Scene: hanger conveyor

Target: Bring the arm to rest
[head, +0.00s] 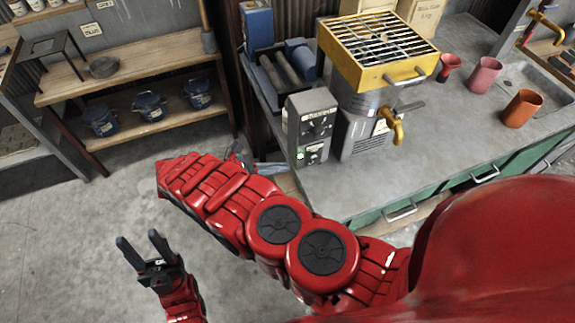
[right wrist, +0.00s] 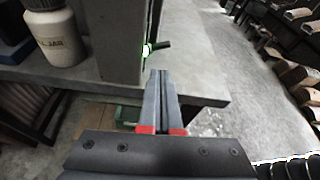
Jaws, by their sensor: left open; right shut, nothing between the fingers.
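My left gripper (head: 139,239) is open and empty over the bare floor at the lower left of the head view. My right arm reaches across the middle of the head view; its gripper (head: 268,168) is mostly hidden behind the red forearm, by the counter's left edge. In the right wrist view my right gripper (right wrist: 158,76) is shut with nothing between its fingers. Its fingertips point toward the counter edge, close to a grey box with a green light (right wrist: 146,50); whether they touch cannot be told.
A grey counter (head: 440,150) holds a control box (head: 311,125), a yellow-topped machine (head: 375,55) with a brass tap, and several red and orange cups. A white jar (right wrist: 55,38) shows in the right wrist view. Shelves with blue pots (head: 149,105) stand at the back left. The left floor is clear.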

